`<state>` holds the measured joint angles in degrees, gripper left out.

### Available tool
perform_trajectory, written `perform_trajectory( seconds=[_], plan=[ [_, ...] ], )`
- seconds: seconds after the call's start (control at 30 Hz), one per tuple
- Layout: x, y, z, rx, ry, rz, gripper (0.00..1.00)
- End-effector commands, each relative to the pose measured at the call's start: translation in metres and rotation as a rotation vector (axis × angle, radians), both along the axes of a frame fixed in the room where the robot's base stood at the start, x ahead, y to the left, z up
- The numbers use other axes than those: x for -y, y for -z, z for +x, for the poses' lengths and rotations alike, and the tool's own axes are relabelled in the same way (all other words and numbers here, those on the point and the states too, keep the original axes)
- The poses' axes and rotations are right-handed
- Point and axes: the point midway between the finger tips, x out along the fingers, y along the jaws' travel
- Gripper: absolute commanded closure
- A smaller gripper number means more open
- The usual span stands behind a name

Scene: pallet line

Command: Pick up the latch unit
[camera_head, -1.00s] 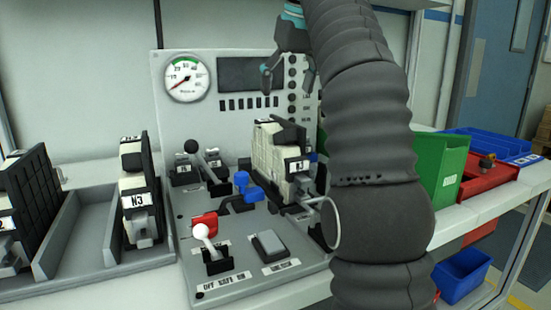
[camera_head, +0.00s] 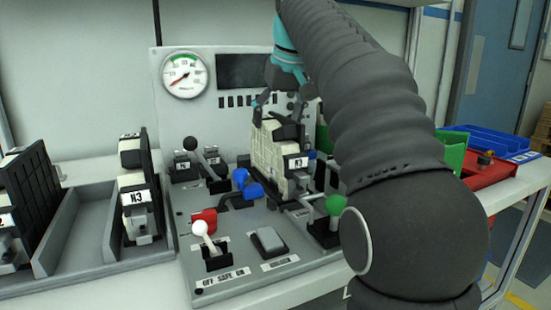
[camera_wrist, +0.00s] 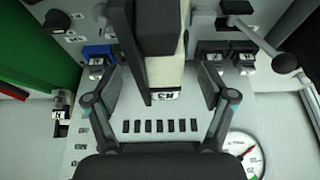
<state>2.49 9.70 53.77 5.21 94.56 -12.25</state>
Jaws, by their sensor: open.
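The latch unit (camera_head: 268,155), a cream block with a black top and a small front label, stands upright on the grey control panel. My gripper (camera_head: 279,112) is open above it in the head view, its fingers pointing down close to the top of the unit. In the wrist view the unit (camera_wrist: 166,72) lies between the two spread fingers of my gripper (camera_wrist: 160,72), with a visible gap on each side. The lower part of the unit is partly hidden by levers and a metal handle in the head view.
The panel has a blue lever (camera_head: 248,186), a white-knobbed lever (camera_head: 200,230), a green-knobbed lever (camera_head: 335,206) and a gauge (camera_head: 184,74). Green and red bins (camera_head: 490,170) are at right.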

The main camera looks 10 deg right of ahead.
Motion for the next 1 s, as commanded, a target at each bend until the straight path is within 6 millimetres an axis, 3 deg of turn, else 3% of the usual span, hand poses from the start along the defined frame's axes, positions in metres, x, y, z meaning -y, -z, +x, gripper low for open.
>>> perform_trajectory(
  seconds=[0.37, 0.67, 0.77, 1.0],
  plan=[
    [-0.004, 0.044, 0.017, -0.003, 0.0, 0.0, 0.18],
    [-0.004, 0.048, 0.02, 0.0, -0.001, 0.0, 0.18],
    [-0.004, 0.048, 0.02, 0.0, 0.0, 0.0, 0.38],
    [-0.004, 0.048, 0.02, 0.0, 0.0, 0.0, 0.98]
  ],
)
